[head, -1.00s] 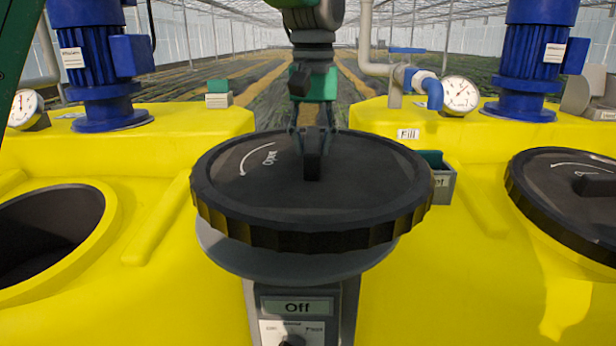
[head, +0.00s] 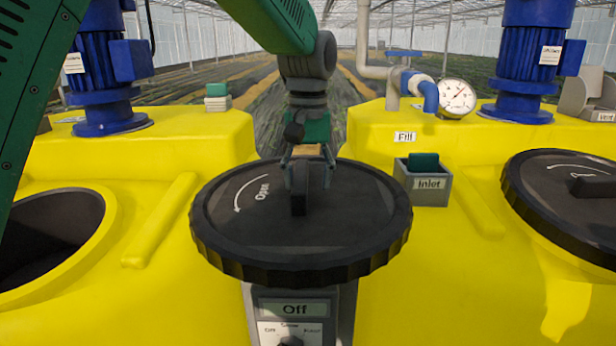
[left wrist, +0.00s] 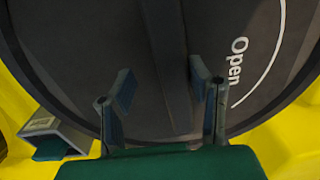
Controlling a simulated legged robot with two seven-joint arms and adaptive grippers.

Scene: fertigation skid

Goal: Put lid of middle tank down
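The black round lid (head: 265,245), marked "Open" with a curved arrow, lies about level in the middle of the head view, on top of the grey control post. The round grey plate seen under it earlier is now hidden by it. Its upright handle bar (head: 298,192) stands between the fingers of my left gripper (head: 308,172). In the left wrist view, the fingers of the left gripper (left wrist: 162,88) are spread, with a gap on each side of the handle bar (left wrist: 170,45). My right gripper is not in view.
A yellow tank at left has an open round mouth (head: 50,235). A yellow tank at right carries another black lid (head: 570,215). A grey "Inlet" box (head: 425,188) stands close to the lid's right. Blue motors (head: 103,85) and a gauge (head: 457,98) stand behind.

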